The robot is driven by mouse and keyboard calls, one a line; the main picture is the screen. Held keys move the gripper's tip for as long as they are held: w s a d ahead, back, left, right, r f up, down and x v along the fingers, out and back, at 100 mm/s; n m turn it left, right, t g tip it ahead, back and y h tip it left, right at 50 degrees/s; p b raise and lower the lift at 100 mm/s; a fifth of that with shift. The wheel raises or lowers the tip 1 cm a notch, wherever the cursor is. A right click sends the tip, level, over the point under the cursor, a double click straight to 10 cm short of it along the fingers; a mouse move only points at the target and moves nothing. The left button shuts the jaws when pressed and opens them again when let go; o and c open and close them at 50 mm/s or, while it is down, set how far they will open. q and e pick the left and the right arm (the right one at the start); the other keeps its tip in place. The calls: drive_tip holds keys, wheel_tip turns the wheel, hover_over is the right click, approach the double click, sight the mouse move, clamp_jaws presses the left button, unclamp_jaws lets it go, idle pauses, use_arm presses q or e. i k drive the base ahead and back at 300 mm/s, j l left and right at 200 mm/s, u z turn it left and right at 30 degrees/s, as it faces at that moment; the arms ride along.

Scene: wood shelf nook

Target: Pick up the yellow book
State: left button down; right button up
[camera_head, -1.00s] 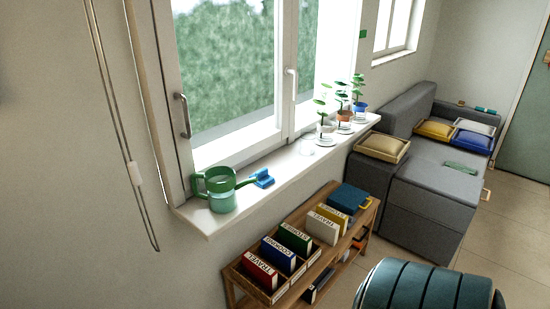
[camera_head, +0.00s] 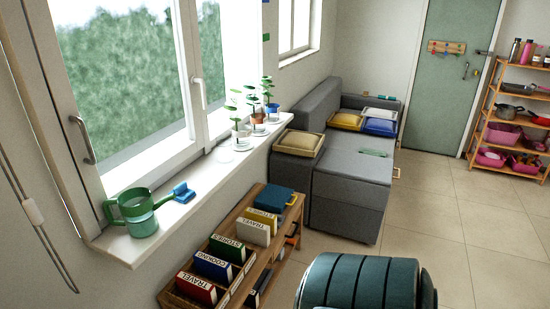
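The yellow book (camera_head: 262,217) stands upright on the top of a low wooden shelf (camera_head: 250,272) under the window, behind the white book (camera_head: 252,233) that partly hides it. In front of these stand a green book (camera_head: 226,247), a blue book (camera_head: 211,267) and a red book (camera_head: 196,288) in a wooden divided holder. A larger blue item (camera_head: 267,197) lies behind the yellow book. Neither of my grippers shows in the head view.
A teal ribbed rounded object (camera_head: 362,284) is at the bottom. A grey sofa (camera_head: 345,190) stands beyond the shelf. Tiled floor lies open on the right.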

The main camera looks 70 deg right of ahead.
sight(270, 220)
drive_tip(key=z, duration=2)
